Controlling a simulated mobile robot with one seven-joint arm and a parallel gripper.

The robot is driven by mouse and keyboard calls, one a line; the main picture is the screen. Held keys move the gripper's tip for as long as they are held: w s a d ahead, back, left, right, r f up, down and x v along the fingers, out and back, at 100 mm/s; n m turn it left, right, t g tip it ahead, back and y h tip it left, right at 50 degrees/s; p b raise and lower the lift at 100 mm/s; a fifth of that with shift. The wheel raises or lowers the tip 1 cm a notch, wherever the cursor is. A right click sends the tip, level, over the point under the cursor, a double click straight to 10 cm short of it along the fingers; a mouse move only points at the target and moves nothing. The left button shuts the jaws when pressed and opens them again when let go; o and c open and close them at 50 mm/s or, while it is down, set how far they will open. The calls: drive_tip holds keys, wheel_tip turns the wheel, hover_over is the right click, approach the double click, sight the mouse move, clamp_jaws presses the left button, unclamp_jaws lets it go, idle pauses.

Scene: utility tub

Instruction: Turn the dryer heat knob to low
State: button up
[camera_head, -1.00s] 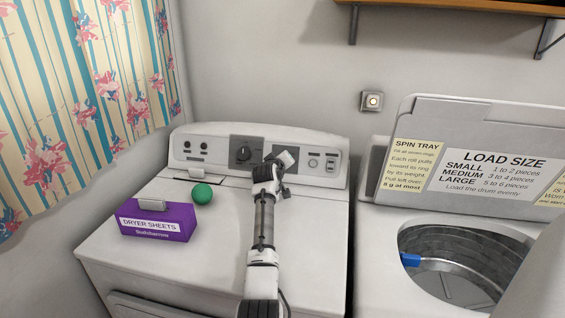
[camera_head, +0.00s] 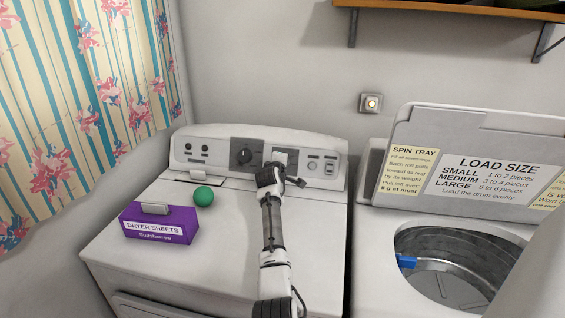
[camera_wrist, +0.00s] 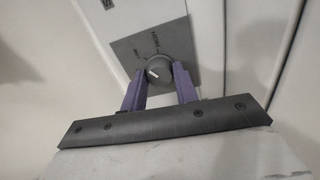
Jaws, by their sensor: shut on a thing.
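The dryer heat knob (camera_wrist: 160,67) is a round dark grey knob with a pale pointer mark, on a grey square plate (camera_wrist: 127,48). The word HIGH is readable above it; a smaller label to its left is hard to read. In the wrist view my gripper (camera_wrist: 159,72) has a purple finger on each side of the knob and is shut on it. In the head view my arm reaches over the dryer (camera_head: 225,220) to the panel, and my wrist (camera_head: 270,178) hides the heat knob.
On the dryer top are a green ball (camera_head: 203,196) and a purple dryer sheets box (camera_head: 160,223). An open washer (camera_head: 375,235) stands at right.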

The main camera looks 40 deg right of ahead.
drive_tip(key=shift+r+n, duration=0.1)
drive_tip(key=shift+n, duration=0.5)
drive_tip(key=o, duration=1)
drive_tip(key=shift+c, duration=0.2)
drive_tip(key=shift+s+p, duration=0.1)
drive_tip(key=shift+p, duration=0.2)
drive_tip(key=p+v, duration=0.1)
drive_tip(key=v, duration=1.2)
drive_tip(key=shift+s+a, duration=0.2)
drive_tip(key=shift+s, duration=0.05)
